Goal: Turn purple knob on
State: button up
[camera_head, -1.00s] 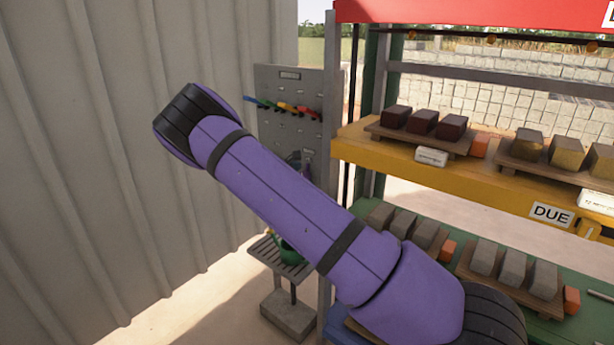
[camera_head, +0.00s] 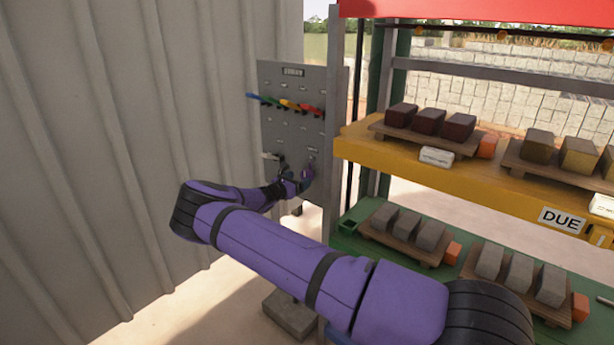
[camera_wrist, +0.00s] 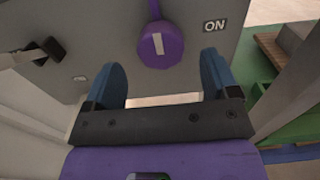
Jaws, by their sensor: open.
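The purple knob (camera_wrist: 160,44) is a round disc with a pale bar mark and a narrow stem above it, on the grey panel (camera_wrist: 100,22) in the wrist view. An "ON" label (camera_wrist: 214,26) is to the knob's right. My gripper (camera_wrist: 162,78) is open and empty, its two blue fingers apart, with the knob ahead of and between them in the picture. I see no contact. In the head view my gripper (camera_head: 298,178) is small, in front of the lower part of the panel (camera_head: 283,130), and the knob is hard to make out there.
A dark lever (camera_wrist: 42,52) with a pale handle is left of the knob. Coloured levers (camera_head: 285,104) line the panel higher up. The corrugated wall (camera_head: 110,150) is on the left. A green shelf (camera_head: 385,250) and yellow shelf (camera_head: 375,145) with blocks stand on the right.

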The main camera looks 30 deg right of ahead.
aim_at(305, 176)
jog(key=shift+x, duration=2.75)
jog(key=c, duration=0.9)
